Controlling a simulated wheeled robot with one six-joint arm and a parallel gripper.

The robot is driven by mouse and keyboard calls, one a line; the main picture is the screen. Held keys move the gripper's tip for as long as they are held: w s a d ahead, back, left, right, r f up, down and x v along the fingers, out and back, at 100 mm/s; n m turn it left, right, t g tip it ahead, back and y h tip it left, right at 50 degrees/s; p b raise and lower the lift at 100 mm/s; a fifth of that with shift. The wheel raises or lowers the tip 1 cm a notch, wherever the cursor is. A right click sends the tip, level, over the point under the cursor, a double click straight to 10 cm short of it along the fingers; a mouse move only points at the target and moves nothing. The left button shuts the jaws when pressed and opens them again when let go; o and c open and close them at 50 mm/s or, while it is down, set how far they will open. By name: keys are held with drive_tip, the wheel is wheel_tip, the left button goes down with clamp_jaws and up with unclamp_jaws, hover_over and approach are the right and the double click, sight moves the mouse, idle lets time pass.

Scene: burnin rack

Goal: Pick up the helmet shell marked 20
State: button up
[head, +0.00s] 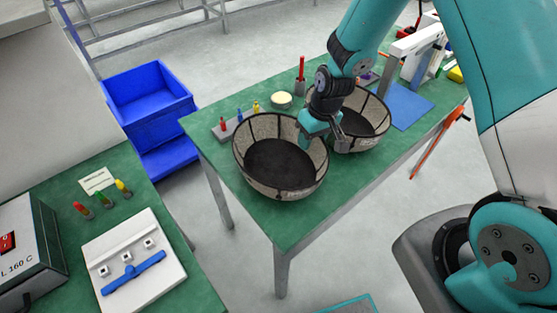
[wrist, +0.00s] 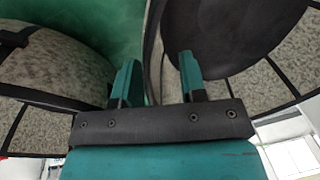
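Two bowl-like helmet shells, speckled beige with black bands and dark linings, stand open side up on the green table: a near left shell (head: 257,178) and a far right shell (head: 373,140). Markings near their rims are too small to read, so I cannot tell which is 20. My gripper (head: 318,140) points down at the near shell's right rim, between the shells. In the wrist view my gripper (wrist: 159,88) is open. A shell wall, seen edge-on, runs between its fingers, one finger inside the dark-lined shell (wrist: 240,35) and one outside. Contact cannot be told.
The green table (head: 290,228) also holds a small rack of coloured tools (head: 236,126), a cream disc (head: 281,100), a red tool in a holder (head: 301,78) and a blue mat (head: 404,105). Blue bins (head: 150,100) stand beyond. Another bench carries a white fixture (head: 125,262).

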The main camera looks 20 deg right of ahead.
clamp_jaws()
drive_tip(key=shift+r, duration=0.15)
